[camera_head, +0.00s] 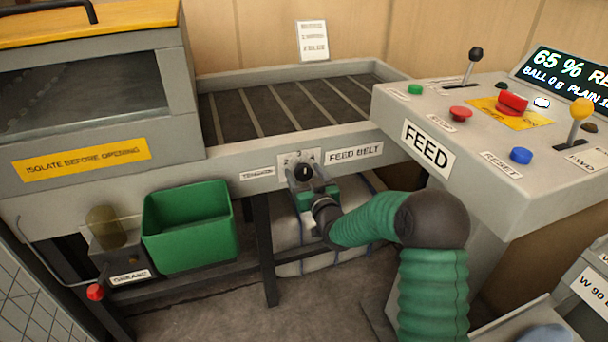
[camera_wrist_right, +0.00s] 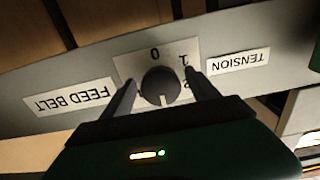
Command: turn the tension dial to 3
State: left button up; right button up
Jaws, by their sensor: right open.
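The tension dial (camera_head: 304,172) is a round black knob on a pale plate on the front of the feed belt frame, between the TENSION label (camera_head: 258,173) and the FEED BELT label (camera_head: 354,153). In the wrist view, which is upside down, the dial (camera_wrist_right: 160,84) shows a pale mark pointing to the bottom of the picture. The figures 0, 1 and 2 show around it; I cannot see a 3. My right gripper (camera_wrist_right: 161,81) is open, with one finger on each side of the dial; I cannot tell whether they touch it. My left gripper is not in view.
The FEED console (camera_head: 426,146) with buttons and levers stands to the right of the dial. A green bin (camera_head: 190,228) and a small box with a red-knobbed crank (camera_head: 95,292) are at the left. A pale sack (camera_head: 290,235) lies under the belt (camera_head: 262,110).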

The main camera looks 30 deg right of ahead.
jog(key=shift+s+a, duration=0.1)
jog(key=shift+s, duration=0.25)
jog(key=p+v, duration=0.3)
jog(key=v, duration=1.3)
jog(key=shift+p, duration=0.35)
jog(key=shift+f, duration=0.15)
